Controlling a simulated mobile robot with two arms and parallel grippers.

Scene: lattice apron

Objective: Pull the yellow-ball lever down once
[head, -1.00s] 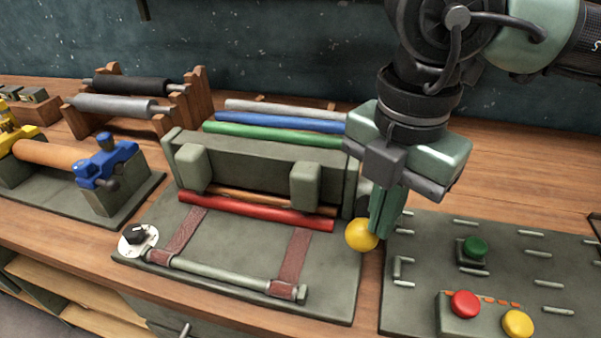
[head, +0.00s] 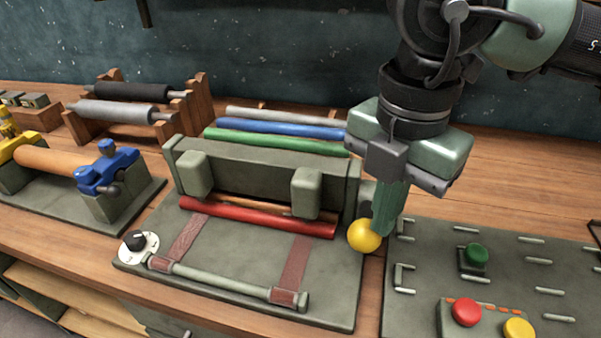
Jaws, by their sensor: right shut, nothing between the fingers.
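The yellow ball (head: 364,236) of the lever is at the right side of the grey-green machine (head: 255,258), low beside its base plate. My right gripper (head: 384,232) points down with its fingers shut and nothing between them. Its fingertips are right beside the ball, at its right and upper edge, and overlap it slightly in the picture. I cannot tell if they touch. The lever's arm is mostly hidden behind the fingers and the ball. My left gripper is not in view.
A panel (head: 420,295) with green, red and yellow buttons lies to the right. Red (head: 260,216), green (head: 275,141) and blue (head: 280,127) rods lie on or behind the machine. A clamp stand with blue and yellow parts (head: 108,170) is at left. Bare wood shows at back right.

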